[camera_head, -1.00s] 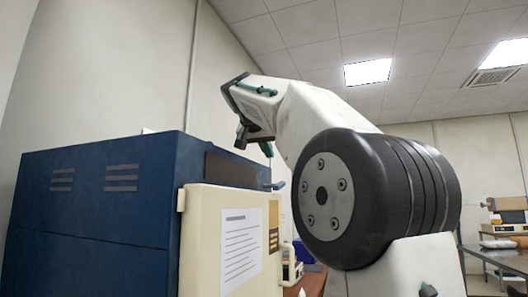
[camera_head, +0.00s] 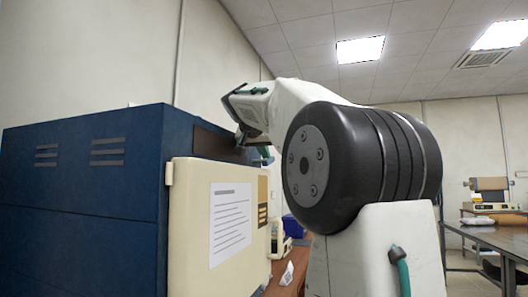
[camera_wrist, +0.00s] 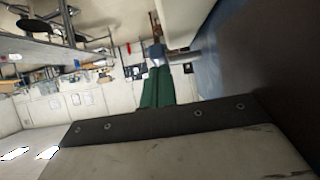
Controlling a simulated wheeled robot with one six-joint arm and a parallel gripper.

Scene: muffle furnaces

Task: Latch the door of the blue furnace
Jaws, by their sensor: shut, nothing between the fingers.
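The blue furnace (camera_head: 80,215) fills the left of the head view, with slotted vents on its side. Its cream door (camera_head: 190,225) carries a printed sheet and has a hinge at its upper left edge. I cannot tell whether the door is fully closed, and no latch is clearly seen. My gripper (camera_head: 264,154) is by the door's upper right edge, partly hidden by my arm. In the wrist view my gripper's green fingers (camera_wrist: 157,87) are together and empty. The blue furnace side (camera_wrist: 208,65) and a pale door part (camera_wrist: 178,22) lie just beyond and right of the fingertips.
A brown bench (camera_head: 290,272) with a small cream device (camera_head: 281,240) and a blue box (camera_head: 296,227) stands behind the door. A grey table (camera_head: 495,240) with another device is at the far right. Contact between fingers and furnace cannot be judged.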

